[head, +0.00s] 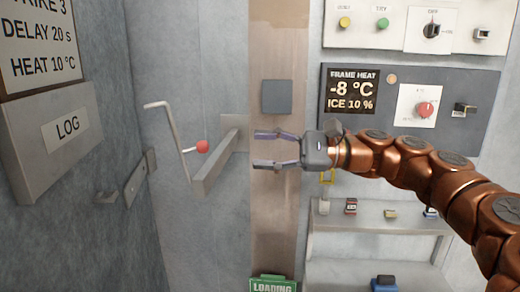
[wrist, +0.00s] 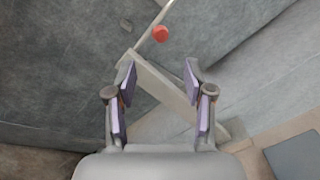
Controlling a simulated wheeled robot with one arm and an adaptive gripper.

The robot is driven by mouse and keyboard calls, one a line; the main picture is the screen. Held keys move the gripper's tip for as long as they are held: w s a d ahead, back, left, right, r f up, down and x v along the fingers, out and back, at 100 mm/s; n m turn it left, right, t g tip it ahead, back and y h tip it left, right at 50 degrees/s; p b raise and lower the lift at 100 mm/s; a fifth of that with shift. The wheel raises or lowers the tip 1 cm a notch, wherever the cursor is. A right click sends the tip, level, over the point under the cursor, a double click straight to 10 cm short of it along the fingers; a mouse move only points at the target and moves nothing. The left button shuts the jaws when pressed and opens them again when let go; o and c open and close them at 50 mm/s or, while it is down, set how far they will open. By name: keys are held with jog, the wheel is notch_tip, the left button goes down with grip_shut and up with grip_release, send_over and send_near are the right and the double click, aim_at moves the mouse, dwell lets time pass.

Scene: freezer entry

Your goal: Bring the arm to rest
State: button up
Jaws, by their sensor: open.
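My gripper (head: 268,150) is at the end of my copper-coloured arm (head: 430,175), stretched in from the right. Its two fingers are apart with nothing between them. It points left, in front of the brown vertical strip on the wall. In the wrist view my gripper (wrist: 160,100) also shows open, with purple pads on both fingers. Beyond the fingertips are a grey bar (wrist: 160,85) and a red knob (wrist: 160,34). The fingers appear apart from both.
A bent rod handle (head: 168,135) with a red knob (head: 202,146) stands left of my gripper. A grey square plate (head: 277,96) is just above it. A frame-heat panel (head: 375,128) is on the right wall. Below my arm is a shelf (head: 375,215) with small items.

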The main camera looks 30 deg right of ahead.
jog(key=shift+a, duration=0.1)
jog(key=s+a+f+n+g+h+p, duration=0.1)
jog(key=s+a+f+n+g+h, duration=0.35)
jog(key=a, duration=0.45)
jog(key=s+a+f+n+g+h+p, duration=0.1)
jog(key=s+a+f+n+g+h, duration=0.1)
jog(key=s+a+f+n, duration=0.45)
jog(key=s+d+f+n+g+h, duration=0.1)
jog(key=s+d+f+h, duration=0.1)
jog(key=s+f, duration=0.3)
jog(key=s+d+f+n+g+h+p, duration=0.1)
jog(key=s+d+f+h, duration=0.2)
jog(key=f, duration=0.4)
jog(key=s+d+f+n+g+h, duration=0.1)
jog(key=s+d+f+h, duration=0.2)
jog(key=s+f+h, duration=0.2)
jog(key=shift+s+f+g, duration=0.35)
jog(key=shift+s+f, duration=0.05)
jog(key=shift+s, duration=0.55)
